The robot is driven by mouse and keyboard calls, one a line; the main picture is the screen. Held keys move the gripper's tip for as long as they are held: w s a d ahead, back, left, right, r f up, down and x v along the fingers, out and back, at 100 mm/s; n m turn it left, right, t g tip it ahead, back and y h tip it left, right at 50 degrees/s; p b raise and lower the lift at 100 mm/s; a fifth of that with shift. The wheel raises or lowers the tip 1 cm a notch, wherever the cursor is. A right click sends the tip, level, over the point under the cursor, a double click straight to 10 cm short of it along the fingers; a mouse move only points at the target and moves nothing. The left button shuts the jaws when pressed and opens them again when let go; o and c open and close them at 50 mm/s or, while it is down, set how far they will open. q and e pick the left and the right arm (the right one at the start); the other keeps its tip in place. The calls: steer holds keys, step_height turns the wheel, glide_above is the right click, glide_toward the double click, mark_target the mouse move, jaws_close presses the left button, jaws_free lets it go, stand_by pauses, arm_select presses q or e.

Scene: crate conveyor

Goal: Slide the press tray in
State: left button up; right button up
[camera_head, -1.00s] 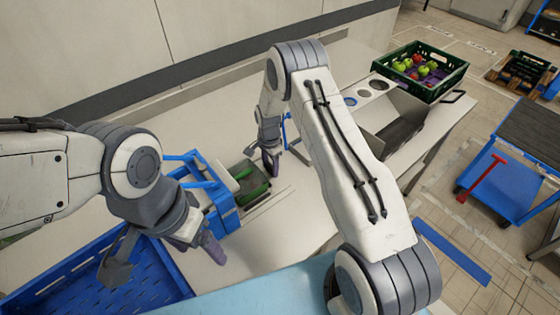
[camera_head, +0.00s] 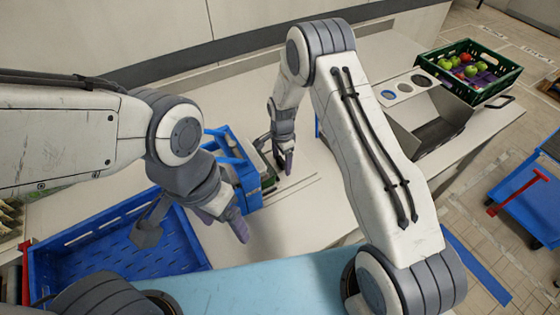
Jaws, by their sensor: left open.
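The blue press (camera_head: 243,172) stands on the white bench near the middle. The dark green press tray (camera_head: 268,182) shows only as a narrow strip at the press's right side; most of it is hidden by the press frame. My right gripper (camera_head: 285,162) points down at the tray's right end, very close to it; I cannot tell whether it touches or how wide its fingers are. My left gripper (camera_head: 193,232) is open and empty, left of and in front of the press, over the edge of the blue crate.
A blue crate (camera_head: 75,245) lies at the lower left, a light blue surface (camera_head: 280,285) in front. A green crate (camera_head: 440,60) of apples stands at the back right, beside a metal bin (camera_head: 430,125) with round holes. A blue cart (camera_head: 535,205) is at right.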

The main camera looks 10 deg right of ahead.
steer(key=shift+r, duration=0.1)
steer(key=shift+w+r, duration=0.1)
steer(key=shift+r, duration=0.1)
step_height(320, 180, up, 10)
steer(key=b, duration=0.3)
